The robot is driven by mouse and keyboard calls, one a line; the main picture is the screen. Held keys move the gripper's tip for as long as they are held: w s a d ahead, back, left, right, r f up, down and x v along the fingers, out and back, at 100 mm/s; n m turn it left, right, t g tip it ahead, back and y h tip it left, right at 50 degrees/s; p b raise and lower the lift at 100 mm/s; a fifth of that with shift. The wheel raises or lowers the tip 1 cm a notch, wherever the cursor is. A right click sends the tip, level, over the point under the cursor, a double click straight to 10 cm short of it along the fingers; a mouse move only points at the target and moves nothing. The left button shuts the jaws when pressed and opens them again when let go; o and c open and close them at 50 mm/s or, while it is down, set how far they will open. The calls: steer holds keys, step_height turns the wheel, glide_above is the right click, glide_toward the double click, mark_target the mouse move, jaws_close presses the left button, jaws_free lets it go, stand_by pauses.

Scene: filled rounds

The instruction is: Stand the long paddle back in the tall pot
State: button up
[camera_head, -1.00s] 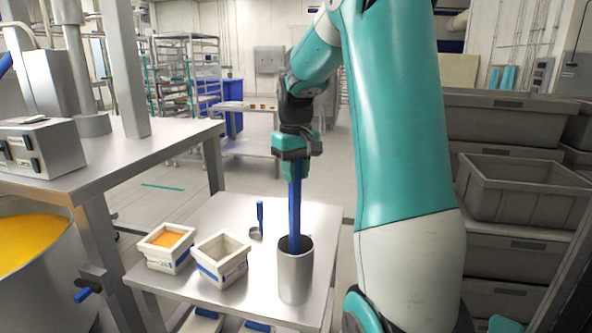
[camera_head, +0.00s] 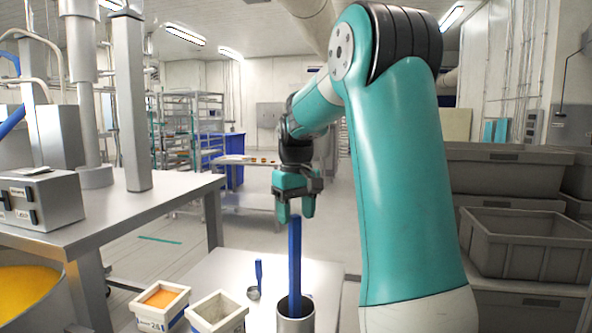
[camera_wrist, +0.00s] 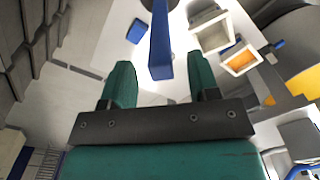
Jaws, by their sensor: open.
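The long blue paddle (camera_head: 295,262) stands upright in the tall metal pot (camera_head: 296,315), its lower end hidden inside. Its handle also shows in the wrist view (camera_wrist: 161,45), beyond the fingertips. My gripper (camera_head: 296,213) is open and empty, just above the top of the paddle in the head view. Its two teal fingers also show in the wrist view (camera_wrist: 163,78), apart from each other and with nothing between their tips that I can see touching.
A white bin with orange contents (camera_head: 162,298) and an empty white bin (camera_head: 217,314) stand left of the pot. Grey crates (camera_head: 515,235) are stacked at right.

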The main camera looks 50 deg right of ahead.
step_height(320, 180, up, 13)
stand_by(0.8)
steer(key=a+f+n, duration=0.3)
steer(key=a+f, duration=0.1)
steer(key=a, duration=0.6)
steer(key=a+f+n, duration=0.3)
steer(key=a+f, duration=0.2)
steer(key=a, duration=0.5)
steer(key=s+a+f+n+y, duration=0.2)
steer(key=s+a+f, duration=0.2)
steer(key=s+a, duration=0.3)
steer(key=s+a+f+n+y, duration=0.2)
steer(key=s+a+f, duration=0.3)
steer(key=s+a, duration=0.3)
steer(key=a+n, duration=0.1)
steer(key=a, duration=0.2)
